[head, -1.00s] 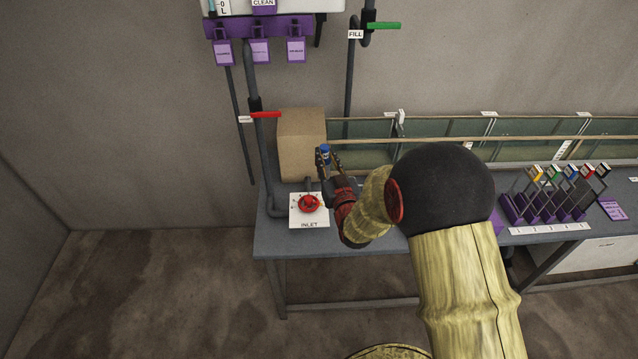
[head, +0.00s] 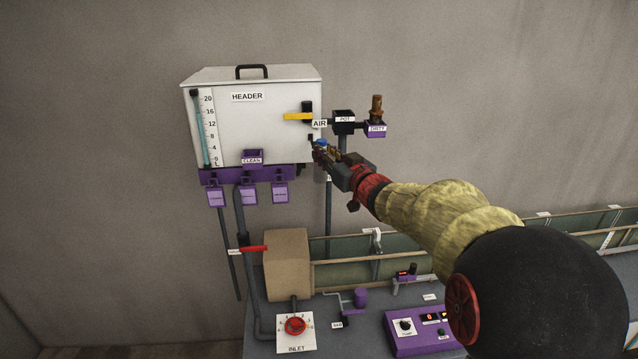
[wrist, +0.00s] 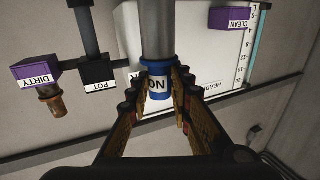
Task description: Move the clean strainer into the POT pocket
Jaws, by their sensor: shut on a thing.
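The clean strainer has a blue collar (head: 321,142) with partly hidden lettering; in the wrist view the collar (wrist: 160,88) tops a grey cylindrical body. My gripper (head: 322,150) is shut on it, with a finger on each side of the collar. The POT pocket (head: 344,122) is a black box to the right of the header and slightly above my gripper in the head view. In the upside-down wrist view the POT pocket (wrist: 97,74) shows left of the strainer, apart from it. The purple CLEAN pocket (head: 252,157) on the header front has no strainer showing.
A purple DIRTY pocket (head: 376,130) beside POT holds a brown strainer (head: 377,107). The white header tank (head: 240,125) and the yellow AIR handle (head: 298,116) are close to my gripper. Below are a cardboard-coloured box (head: 287,264) and the bench with a purple control panel (head: 420,340).

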